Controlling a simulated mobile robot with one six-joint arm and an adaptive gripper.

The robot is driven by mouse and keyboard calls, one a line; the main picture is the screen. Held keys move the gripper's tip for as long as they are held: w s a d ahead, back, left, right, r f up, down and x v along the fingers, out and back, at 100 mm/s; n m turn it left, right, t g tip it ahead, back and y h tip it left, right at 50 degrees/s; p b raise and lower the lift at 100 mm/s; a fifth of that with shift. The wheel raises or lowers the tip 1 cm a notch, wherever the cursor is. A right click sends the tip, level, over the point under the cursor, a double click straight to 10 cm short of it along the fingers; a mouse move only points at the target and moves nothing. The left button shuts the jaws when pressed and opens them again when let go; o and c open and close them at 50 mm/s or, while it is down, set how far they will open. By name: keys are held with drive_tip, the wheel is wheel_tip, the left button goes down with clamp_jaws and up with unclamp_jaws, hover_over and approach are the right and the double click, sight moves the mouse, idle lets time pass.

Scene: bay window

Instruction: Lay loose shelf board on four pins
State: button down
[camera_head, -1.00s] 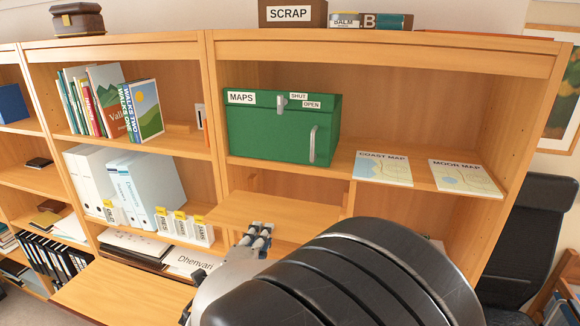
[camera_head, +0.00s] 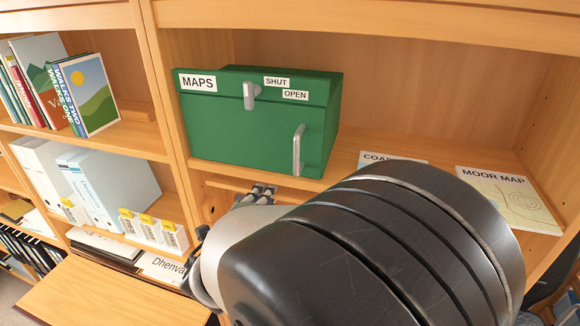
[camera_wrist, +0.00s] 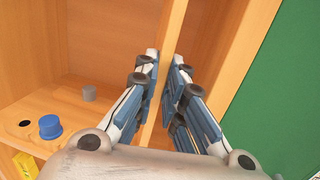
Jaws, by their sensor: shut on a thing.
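The loose shelf board shows edge-on in the wrist view (camera_wrist: 173,28), running up between the fingers. My gripper (camera_wrist: 166,62) is shut on its edge. In the head view, my gripper (camera_head: 258,190) is just below the shelf with the green box, and the board (camera_head: 232,184) shows as a thin strip beside it. My arm hides most of the bay there. I cannot make out other pins.
A green MAPS box (camera_head: 255,125) stands on the shelf above, close to my gripper. A MOOR MAP (camera_head: 508,195) and a partly hidden COAST map (camera_head: 385,158) lie right of it. Several small yellow-topped boxes (camera_head: 150,228) stand in the left bay.

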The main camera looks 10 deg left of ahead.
drive_tip(key=shift+r+p, duration=0.15)
drive_tip(key=shift+p, duration=0.3)
wheel_tip(320, 180, down, 6)
drive_tip(key=b, duration=0.4)
drive_tip(key=shift+f+b, duration=0.9)
drive_tip(key=shift+f, duration=1.55)
idle(4.2)
